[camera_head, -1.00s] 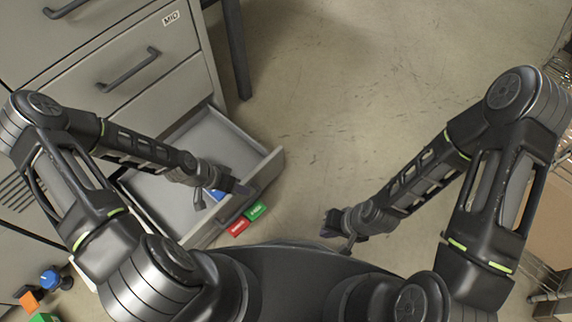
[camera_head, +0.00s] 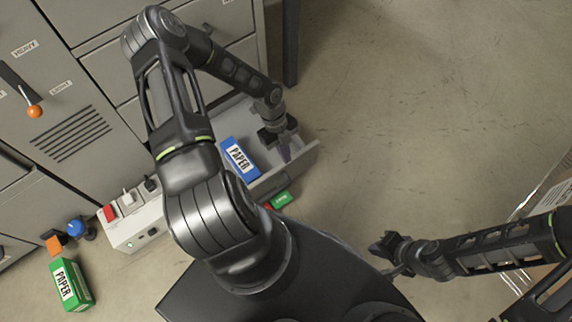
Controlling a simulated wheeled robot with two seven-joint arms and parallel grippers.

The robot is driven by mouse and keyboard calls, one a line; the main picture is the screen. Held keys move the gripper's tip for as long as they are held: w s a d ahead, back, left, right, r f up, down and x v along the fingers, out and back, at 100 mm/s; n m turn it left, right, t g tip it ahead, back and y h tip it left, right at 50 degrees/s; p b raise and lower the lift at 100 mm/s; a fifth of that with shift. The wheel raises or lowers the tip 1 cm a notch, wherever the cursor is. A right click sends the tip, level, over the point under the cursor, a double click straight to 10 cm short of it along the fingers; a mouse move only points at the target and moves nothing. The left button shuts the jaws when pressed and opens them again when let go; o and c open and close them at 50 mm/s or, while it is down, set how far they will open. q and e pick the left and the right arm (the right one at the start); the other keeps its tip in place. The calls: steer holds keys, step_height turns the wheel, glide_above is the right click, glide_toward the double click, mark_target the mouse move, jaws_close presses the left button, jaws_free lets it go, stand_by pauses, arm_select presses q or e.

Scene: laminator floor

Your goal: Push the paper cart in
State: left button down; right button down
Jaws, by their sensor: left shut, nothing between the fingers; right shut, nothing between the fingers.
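A low grey pull-out bin (camera_head: 306,158), which looks like an open drawer, stands out from the grey cabinet; I cannot tell if it is the paper cart. My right gripper (camera_head: 383,247) is shut and empty, well apart to the right of the bin, over the floor.
A green PAPER box (camera_head: 70,284) lies on the floor at lower left, near a white box with red, white and black switches (camera_head: 136,225). A small green block (camera_head: 282,200) is before the bin. A wire rack (camera_head: 538,200) stands at right. The middle floor is clear.

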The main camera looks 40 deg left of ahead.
mark_target(287, 176)
arm_select(q)
steer(key=shift+f, duration=0.1)
